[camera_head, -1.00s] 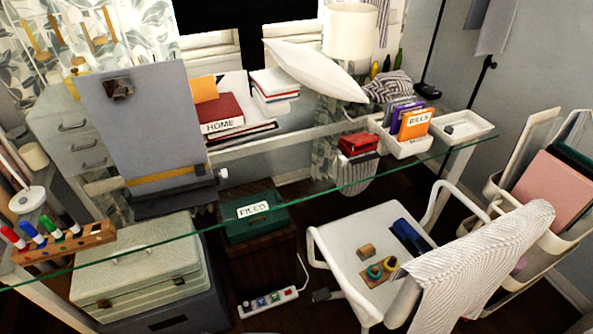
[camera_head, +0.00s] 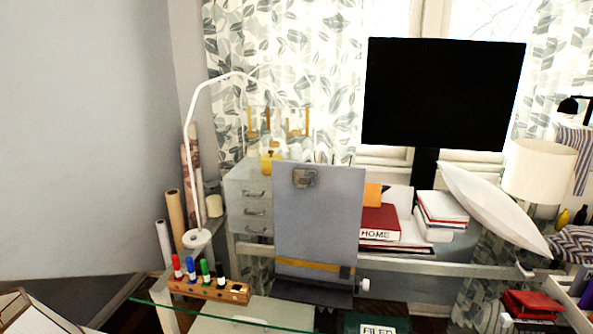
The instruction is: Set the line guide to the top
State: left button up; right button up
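A grey upright document holder (camera_head: 318,215) stands on the glass desk, with a metal clip (camera_head: 305,178) at its top. The line guide (camera_head: 308,267), a yellow strip, lies across the lower part of the board, just above the dark bottom ledge (camera_head: 312,292). A dark piece (camera_head: 346,272) sits at the strip's right end. A white knob (camera_head: 364,285) sticks out at the holder's lower right side. Neither of my grippers shows in this view.
A wooden block with several markers (camera_head: 210,289) stands left of the holder on the glass desk (camera_head: 150,300). A white lamp (camera_head: 197,239) and grey drawers (camera_head: 250,200) are behind it.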

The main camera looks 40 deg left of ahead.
aim_at(343, 272)
jog(key=u, duration=1.15)
